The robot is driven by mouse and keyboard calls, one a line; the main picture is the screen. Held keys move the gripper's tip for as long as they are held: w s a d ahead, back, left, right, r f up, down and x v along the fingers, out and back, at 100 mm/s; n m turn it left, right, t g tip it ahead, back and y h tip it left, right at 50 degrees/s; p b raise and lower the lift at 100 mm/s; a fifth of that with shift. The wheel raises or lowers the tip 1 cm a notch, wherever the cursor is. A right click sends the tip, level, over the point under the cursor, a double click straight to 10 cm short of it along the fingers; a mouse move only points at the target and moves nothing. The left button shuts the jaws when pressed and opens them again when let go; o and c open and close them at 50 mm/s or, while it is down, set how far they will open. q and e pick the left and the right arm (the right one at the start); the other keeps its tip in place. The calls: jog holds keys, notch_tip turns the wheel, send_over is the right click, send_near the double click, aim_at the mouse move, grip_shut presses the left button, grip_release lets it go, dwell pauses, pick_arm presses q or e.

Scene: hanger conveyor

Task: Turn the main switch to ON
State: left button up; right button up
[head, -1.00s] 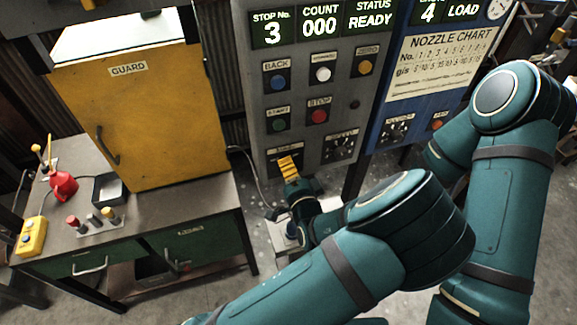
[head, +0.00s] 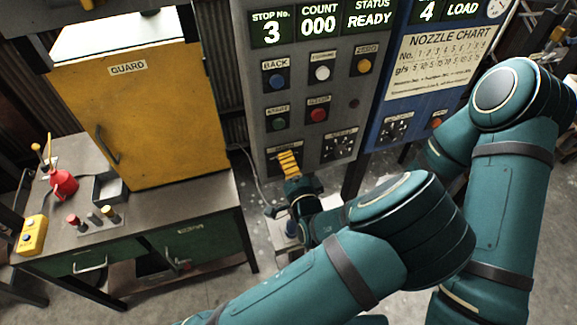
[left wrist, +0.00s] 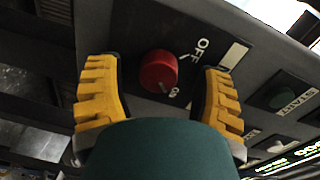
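The main switch is a red knob (left wrist: 158,71) on a dark plate, with OFF lettered beside it and a partly readable ON lower down. A pale mark shows at the knob's lower edge; I cannot surely tell its setting. My left gripper (left wrist: 160,92) is open, with one yellow finger on each side of the knob and gaps between. In the head view the left gripper (head: 289,162) is at the lower left of the grey control panel (head: 263,95) and hides the knob. My right gripper is not in view.
The panel has several buttons above, including a red stop button (head: 318,115), and a dial (head: 339,146) beside the gripper. A blue panel (head: 396,130) stands to the right. A yellow guard (head: 150,120) and a workbench (head: 200,195) are to the left.

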pick_arm(q)
jog(key=shift+s, duration=0.15)
jog(key=v, duration=0.7)
jog(key=shift+s, duration=0.1)
dwell(0.4)
jog(key=a+f+n+g+h+b, duration=0.1)
jog(key=a+f+n+g+b, duration=0.2)
jog(key=f, duration=0.5)
jog(key=a+f+n+g+h+b, duration=0.15)
jog(key=a+f+g, duration=0.25)
jog(key=f, duration=0.4)
jog(key=s+a+f+n+g+h+b, duration=0.5)
jog(key=s+f+n+g+h, duration=0.2)
jog(key=s+f+n, duration=0.1)
jog(key=shift+s+a+n+g, duration=0.3)
jog(key=shift+s+n, duration=0.55)
jog(key=shift+s, duration=0.15)
jog(key=shift+f, duration=0.1)
